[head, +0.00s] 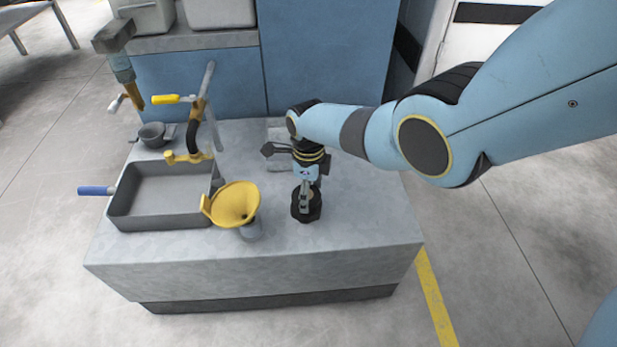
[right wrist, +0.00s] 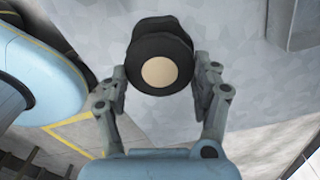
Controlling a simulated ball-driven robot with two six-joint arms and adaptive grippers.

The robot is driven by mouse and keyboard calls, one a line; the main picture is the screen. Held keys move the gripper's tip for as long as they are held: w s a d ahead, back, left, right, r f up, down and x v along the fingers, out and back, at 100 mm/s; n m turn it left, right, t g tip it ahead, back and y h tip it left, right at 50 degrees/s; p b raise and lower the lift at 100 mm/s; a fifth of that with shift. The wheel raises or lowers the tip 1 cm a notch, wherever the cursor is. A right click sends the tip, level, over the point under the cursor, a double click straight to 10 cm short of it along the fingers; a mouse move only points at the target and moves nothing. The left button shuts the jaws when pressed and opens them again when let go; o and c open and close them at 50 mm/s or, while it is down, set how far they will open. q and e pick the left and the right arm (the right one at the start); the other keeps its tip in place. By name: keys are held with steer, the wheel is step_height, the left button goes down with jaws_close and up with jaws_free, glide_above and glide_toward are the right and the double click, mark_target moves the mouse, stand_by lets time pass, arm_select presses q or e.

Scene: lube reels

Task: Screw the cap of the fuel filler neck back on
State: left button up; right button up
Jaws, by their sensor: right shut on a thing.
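The cap (right wrist: 165,45) is black with a lobed rim and a tan disc in its middle. It sits between the two fingers of my right gripper (right wrist: 160,82) in the right wrist view. My left gripper is not in view.
A yellow funnel (head: 236,204) stands close to the left of the neck. A grey tray (head: 165,222) with a blue handle (head: 96,190) lies further left. The bench (head: 370,225) is clear at the right.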

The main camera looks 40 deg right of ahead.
steer(key=m, duration=0.5)
steer(key=shift+a+p, duration=0.1)
steer(key=shift+p, duration=0.25)
steer(key=o, duration=1.3)
steer(key=shift+o, duration=0.9)
